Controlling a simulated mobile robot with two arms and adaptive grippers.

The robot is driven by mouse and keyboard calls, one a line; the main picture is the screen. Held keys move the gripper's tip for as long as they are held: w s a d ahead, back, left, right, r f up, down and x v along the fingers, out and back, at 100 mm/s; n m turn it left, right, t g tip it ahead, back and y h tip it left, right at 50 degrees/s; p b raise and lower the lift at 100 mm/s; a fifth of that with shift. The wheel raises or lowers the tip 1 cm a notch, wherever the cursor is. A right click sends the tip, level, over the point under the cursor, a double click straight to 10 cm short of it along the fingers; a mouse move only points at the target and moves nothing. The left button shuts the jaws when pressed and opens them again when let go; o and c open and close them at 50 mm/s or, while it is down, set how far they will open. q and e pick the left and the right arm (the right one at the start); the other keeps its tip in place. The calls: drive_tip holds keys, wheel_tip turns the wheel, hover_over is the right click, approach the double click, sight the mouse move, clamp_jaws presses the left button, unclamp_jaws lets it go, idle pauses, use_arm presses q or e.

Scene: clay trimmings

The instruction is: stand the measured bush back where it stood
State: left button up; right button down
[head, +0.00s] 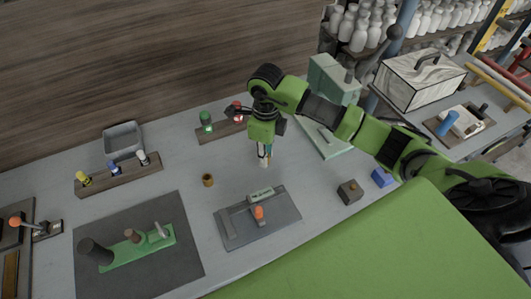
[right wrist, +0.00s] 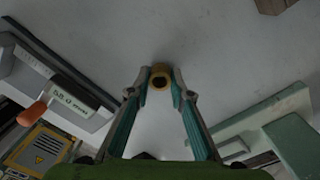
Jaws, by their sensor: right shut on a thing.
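My right gripper (head: 264,163) points down over the grey table, behind the dark measuring plate. In the right wrist view the fingertips (right wrist: 162,85) are closed around the small yellow-brass bush (right wrist: 160,71), whose dark hole shows. In the head view the held bush is too small to make out, and I cannot tell its height above the table. A separate brass-coloured ring (head: 208,180) stands on the table left of the gripper. The measuring plate (head: 285,211) carries an orange-handled fixture (head: 259,213); it also shows in the right wrist view (right wrist: 32,114). My left gripper is out of view.
Wooden racks (head: 120,181) hold coloured pieces, with a grey bin (head: 123,137) behind. A black mat (head: 184,255) lies front left. The pale green machine (head: 333,80) stands right, with a brown block (head: 350,192) and blue block (head: 381,177) nearer. Bare table surrounds my gripper.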

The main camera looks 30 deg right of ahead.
drive_tip(key=c, duration=1.8)
unclamp_jaws()
drive_tip(key=shift+f, duration=0.15)
drive_tip(key=shift+r, duration=0.35)
wheel_tip(320, 180, up, 12)
drive_tip(key=shift+d+f+b, duration=0.1)
drive_tip(key=shift+f+b, duration=0.05)
drive_tip(key=shift+b, duration=1.1)
